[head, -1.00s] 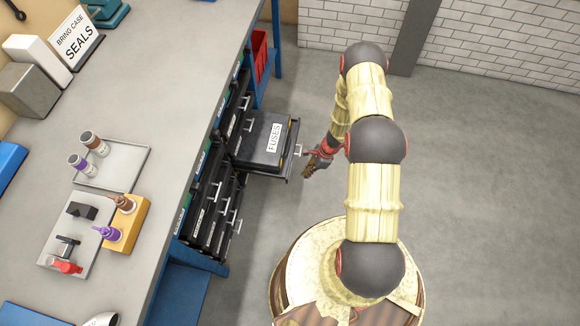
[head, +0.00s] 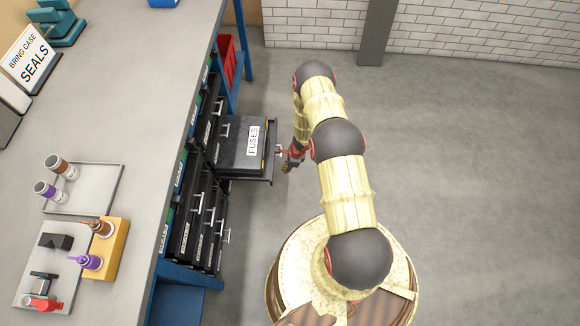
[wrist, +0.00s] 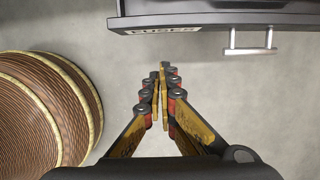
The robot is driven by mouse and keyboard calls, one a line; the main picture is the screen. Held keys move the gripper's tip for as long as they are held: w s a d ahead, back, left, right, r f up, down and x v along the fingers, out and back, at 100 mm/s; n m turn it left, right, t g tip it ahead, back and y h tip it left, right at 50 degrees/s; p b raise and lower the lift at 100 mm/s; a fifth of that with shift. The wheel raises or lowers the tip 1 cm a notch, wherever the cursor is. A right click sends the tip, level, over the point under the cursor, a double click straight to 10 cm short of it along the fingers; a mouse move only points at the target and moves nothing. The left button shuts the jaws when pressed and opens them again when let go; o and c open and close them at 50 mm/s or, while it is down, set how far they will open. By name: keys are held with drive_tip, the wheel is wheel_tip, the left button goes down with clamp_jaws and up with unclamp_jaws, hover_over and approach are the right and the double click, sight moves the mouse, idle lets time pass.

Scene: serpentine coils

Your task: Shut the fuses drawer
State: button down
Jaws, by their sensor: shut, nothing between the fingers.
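The fuses drawer (head: 264,179) stands pulled out from the black drawer unit under the bench, with a black case labelled FUSES (head: 240,147) lying in it. In the wrist view the drawer's dark front (wrist: 215,18) crosses the top, with a FUSES label and a pale bar handle (wrist: 251,44) to the right. My gripper (head: 290,161) is just outside the drawer front in the head view. In the wrist view my gripper's fingers (wrist: 162,68) are together and empty, pointing at the front, left of the handle.
Other drawers with bar handles (head: 226,236) are shut below and nearer. A red bin (head: 227,60) stands beyond the unit by a blue leg. The grey bench top (head: 140,110) holds a tray, bottles and a SEALS sign. The floor (head: 460,200) to the right is clear.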

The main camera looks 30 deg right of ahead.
drive_tip(key=shift+w+a+r, duration=0.15)
drive_tip(key=shift+w+a, duration=0.4)
drive_tip(key=shift+a, duration=0.15)
drive_tip(key=shift+w+a+r, duration=0.1)
drive_tip(key=shift+w+a, duration=0.45)
drive_tip(key=shift+a, duration=0.15)
